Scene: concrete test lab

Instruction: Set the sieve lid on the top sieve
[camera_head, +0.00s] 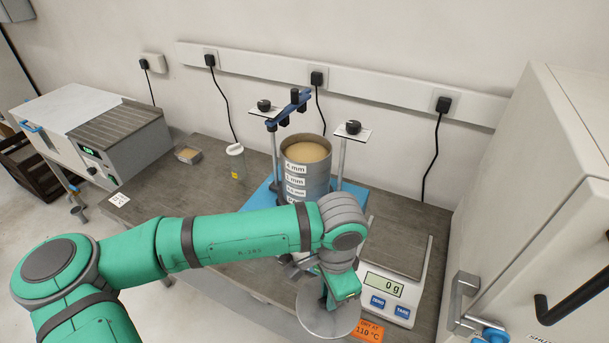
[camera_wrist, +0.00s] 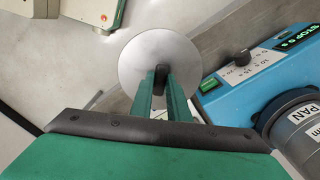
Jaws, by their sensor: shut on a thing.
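The sieve lid is a round grey metal disc (camera_head: 330,314); it also shows in the wrist view (camera_wrist: 137,68) with a dark knob between my fingers. My gripper (camera_head: 326,292) is shut on the lid's knob, low in front of the sieve stack, over the bench's front edge; its fingers show in the wrist view (camera_wrist: 161,82). The stack of sieves (camera_head: 302,180) stands upright on the blue shaker, with mm labels on its sides. The top sieve (camera_head: 306,150) is open and holds tan sand. My arm hides part of the shaker.
A blue shaker (camera_wrist: 243,80) has upright rods (camera_head: 341,160) and a blue clamp bar (camera_head: 290,110) near the stack. A scale (camera_head: 392,288) reading 0 g stands to the right. A white cabinet (camera_head: 545,190) bounds the right.

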